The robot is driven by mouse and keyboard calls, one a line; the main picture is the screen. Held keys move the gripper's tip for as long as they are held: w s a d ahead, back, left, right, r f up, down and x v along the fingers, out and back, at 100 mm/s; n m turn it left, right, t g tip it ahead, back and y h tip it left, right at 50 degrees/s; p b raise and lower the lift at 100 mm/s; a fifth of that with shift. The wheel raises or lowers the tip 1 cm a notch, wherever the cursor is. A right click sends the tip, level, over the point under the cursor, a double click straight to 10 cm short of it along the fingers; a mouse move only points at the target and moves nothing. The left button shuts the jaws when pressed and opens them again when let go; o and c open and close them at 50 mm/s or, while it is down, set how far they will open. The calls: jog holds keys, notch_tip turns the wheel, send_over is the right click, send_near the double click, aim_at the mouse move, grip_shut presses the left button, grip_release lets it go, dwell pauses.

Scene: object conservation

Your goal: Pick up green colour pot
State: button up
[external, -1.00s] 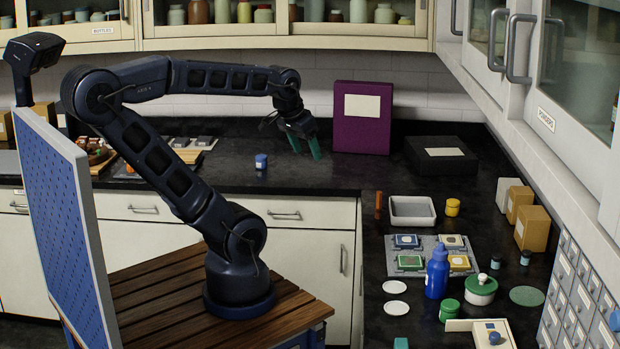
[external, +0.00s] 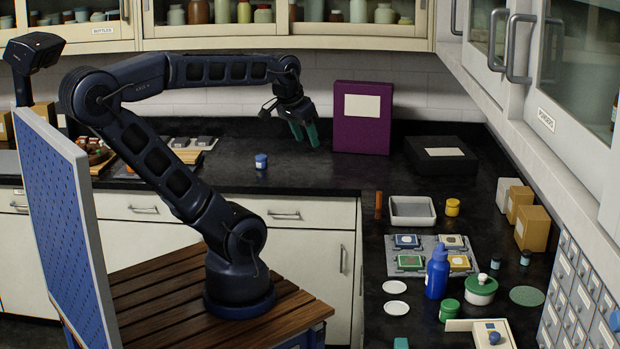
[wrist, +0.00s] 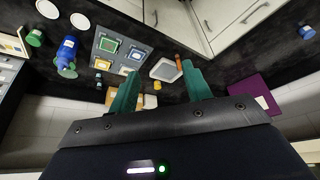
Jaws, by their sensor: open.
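A small green pot with a green lid (external: 449,310) stands upright on the right-hand counter, just below the blue bottle in the external view. In the wrist view, the green pot (wrist: 35,38) is near the upper left edge, well away from my fingers.
The blue bottle (external: 437,272) and a white pot with a green band (external: 481,290) stand close to the green pot. White discs (external: 396,308), a grey tile board (external: 428,241) and a white tray (external: 412,222) lie nearby.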

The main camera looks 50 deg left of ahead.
jog(key=r, duration=0.2)
jog(key=m+g+h, duration=0.3)
jog(key=m+h, duration=0.1)
jog(key=m, duration=1)
send_over(451, 303)
jog(key=s+a, duration=0.2)
jog(key=a, duration=0.2)
notch_tip(451, 303, down, 25)
jog(key=shift+x, duration=2.95)
jog(key=shift+w+x, duration=0.1)
jog(key=shift+x, duration=1.2)
jog(key=shift+w+x, duration=0.15)
jog(key=shift+x, duration=1.2)
jog(key=shift+d+r, duration=0.1)
jog(key=shift+d, duration=0.05)
